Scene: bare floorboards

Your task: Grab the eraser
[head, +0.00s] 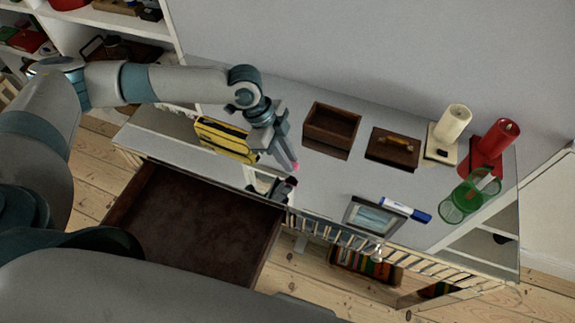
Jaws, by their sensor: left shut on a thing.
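My left gripper (287,160) reaches in from the left over the white tabletop, fingers pointing down toward the middle of the table. It is shut on a small pink thing, which looks like the eraser (296,166). Only a sliver of the pink shows at the fingertips; the fingers hide the rest. I cannot tell whether it touches the tabletop. My right gripper is not in view.
An open brown drawer (190,228) juts out in front.

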